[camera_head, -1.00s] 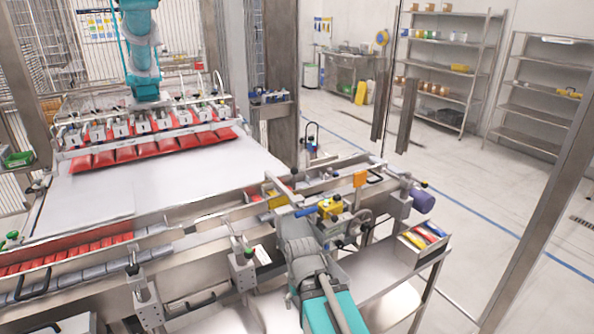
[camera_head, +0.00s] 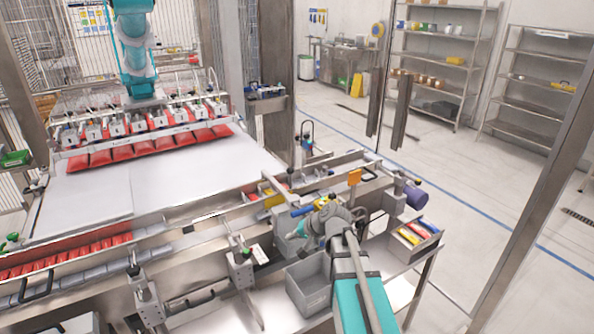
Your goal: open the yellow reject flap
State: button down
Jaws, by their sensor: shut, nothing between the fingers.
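A yellow part (camera_head: 273,201), which I take to be the reject flap, sits on the near conveyor line among steel rails. It is small and partly covered by the rails, so I cannot tell how far it is open. My gripper (camera_head: 305,241) is at the end of my grey and teal arm, just right of and below the yellow part and close to a blue handle (camera_head: 301,211). It is shut and empty. Its fingertips are small and partly hidden by my wrist, and I cannot tell whether they touch anything.
A grey bin (camera_head: 303,296) stands below my wrist. An orange tab (camera_head: 354,177) and a purple motor (camera_head: 415,196) are to the right, above a tray of coloured items (camera_head: 416,232). A suction picker (camera_head: 140,128) holds red packs over the white belt (camera_head: 180,175).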

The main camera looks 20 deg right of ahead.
aim_at(293, 171)
jog(key=w+d+r+m+t+p, duration=0.2)
jog(key=w+d+r+m+t, duration=0.5)
jog(key=d+r, duration=0.5)
jog(key=w+d, duration=0.2)
jog(key=shift+w+m+t, duration=0.3)
jog(key=shift+m+t, duration=0.1)
jog(key=shift+w+a, duration=0.1)
jog(key=b+x, duration=0.2)
jog(key=x, duration=1.2)
jog(key=shift+a, duration=0.1)
